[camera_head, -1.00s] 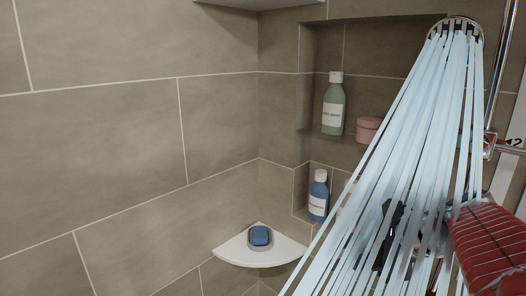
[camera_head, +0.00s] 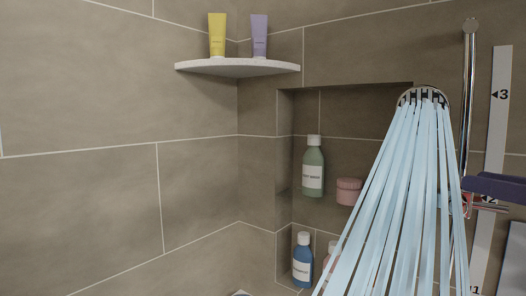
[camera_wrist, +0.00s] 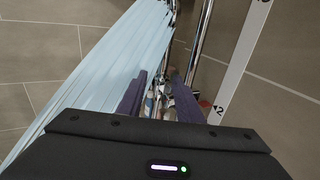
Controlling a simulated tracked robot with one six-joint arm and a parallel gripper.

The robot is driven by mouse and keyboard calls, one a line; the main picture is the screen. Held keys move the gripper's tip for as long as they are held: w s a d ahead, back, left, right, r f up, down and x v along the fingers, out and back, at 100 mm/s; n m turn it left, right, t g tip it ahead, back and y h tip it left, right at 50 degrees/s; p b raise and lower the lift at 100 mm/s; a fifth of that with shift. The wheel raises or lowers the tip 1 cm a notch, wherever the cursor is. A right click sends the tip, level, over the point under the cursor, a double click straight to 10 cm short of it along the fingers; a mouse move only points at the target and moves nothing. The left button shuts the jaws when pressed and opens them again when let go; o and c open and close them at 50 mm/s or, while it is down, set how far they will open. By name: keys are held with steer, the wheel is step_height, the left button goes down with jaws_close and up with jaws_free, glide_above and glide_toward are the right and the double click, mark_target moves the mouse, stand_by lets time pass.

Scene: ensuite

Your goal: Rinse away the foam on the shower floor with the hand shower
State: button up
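The hand shower (camera_head: 424,97) is at the right in the head view, its head sending pale blue water jets down and left. The water hides its handle. In the wrist view the jets (camera_wrist: 95,75) fill the upper left. My gripper (camera_wrist: 157,85) shows two purple fingers standing apart, with chrome parts seen in the gap. Contact with the handle cannot be made out. A purple finger (camera_head: 497,188) also shows in the head view at the right edge, beside the rail's holder. The shower floor and any foam on it are not in view.
A chrome rail (camera_head: 469,110) and a white numbered strip (camera_head: 500,100) stand at the right. The niche (camera_head: 360,110) holds a green bottle (camera_head: 313,168), a pink jar (camera_head: 348,191) and a blue bottle (camera_head: 302,262). A corner shelf (camera_head: 238,68) carries a yellow tube (camera_head: 217,36) and a purple tube (camera_head: 259,36).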

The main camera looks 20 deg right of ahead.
mark_target(426, 167)
steer(key=shift+s+d+r+m, duration=0.25)
steer(key=shift+s+d+m, duration=0.05)
steer(key=shift+w+a, duration=0.25)
steer(key=shift+w, duration=1.2)
steer(key=shift+w+a, duration=0.25)
steer(key=shift+w, duration=1.15)
steer(key=shift+w+a, duration=0.25)
steer(key=shift+w, duration=1.2)
steer(key=shift+w+a, duration=0.25)
steer(key=shift+w, duration=1.05)
steer(key=shift+w+a, duration=0.2)
steer(key=shift+w, duration=1.05)
steer(key=shift+c, duration=0.4)
jaws_close()
